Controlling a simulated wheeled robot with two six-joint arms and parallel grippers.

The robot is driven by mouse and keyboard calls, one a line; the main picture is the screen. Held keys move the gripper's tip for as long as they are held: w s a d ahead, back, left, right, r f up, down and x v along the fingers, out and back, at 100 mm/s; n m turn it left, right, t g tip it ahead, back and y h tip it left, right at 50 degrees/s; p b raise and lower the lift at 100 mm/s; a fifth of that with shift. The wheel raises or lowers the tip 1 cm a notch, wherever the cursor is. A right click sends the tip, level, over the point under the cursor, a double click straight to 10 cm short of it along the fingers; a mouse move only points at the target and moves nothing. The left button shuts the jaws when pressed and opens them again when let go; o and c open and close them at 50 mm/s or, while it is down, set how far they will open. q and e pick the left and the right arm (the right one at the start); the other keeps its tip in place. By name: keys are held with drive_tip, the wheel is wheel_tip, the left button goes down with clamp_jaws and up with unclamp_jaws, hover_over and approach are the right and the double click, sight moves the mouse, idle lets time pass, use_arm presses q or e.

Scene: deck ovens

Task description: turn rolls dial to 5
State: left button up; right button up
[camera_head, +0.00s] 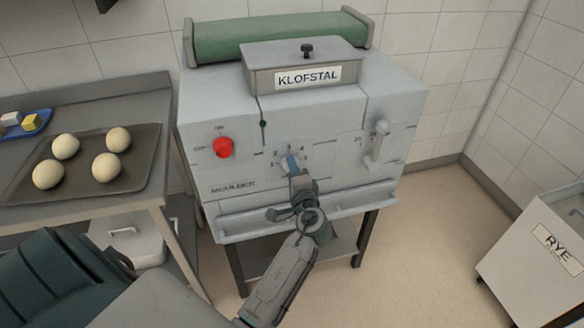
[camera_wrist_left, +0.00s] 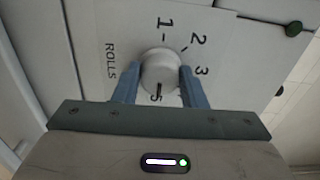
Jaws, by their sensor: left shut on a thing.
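The rolls dial (camera_wrist_left: 160,72) is a round pale knob on the front panel of the grey KLOFSTAL machine (camera_head: 240,187). In the left wrist view the word ROLLS and the numerals 1, 2 and 3 show around it. A dark mark shows at the knob's lower edge, partly between the fingers; I cannot tell exactly which numeral it points to. My left gripper (camera_head: 293,165) is at the panel, its blue fingers (camera_wrist_left: 158,85) on either side of the dial, shut on it. The fingers and palm hide part of the scale. My right gripper is not in view.
A red knob (camera_head: 223,148) is left of the dial and a pale lever (camera_head: 378,140) right of it. A ledge (camera_head: 240,226) juts out below. A tray (camera_head: 140,178) with dough balls is on the left table. A RYE bin (camera_head: 520,255) stands at right.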

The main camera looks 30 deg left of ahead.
use_arm(q)
drive_tip(key=shift+m, duration=0.3)
drive_tip(key=o, duration=1)
drive_tip(key=shift+a, duration=0.1)
drive_tip(key=shift+f, duration=0.1)
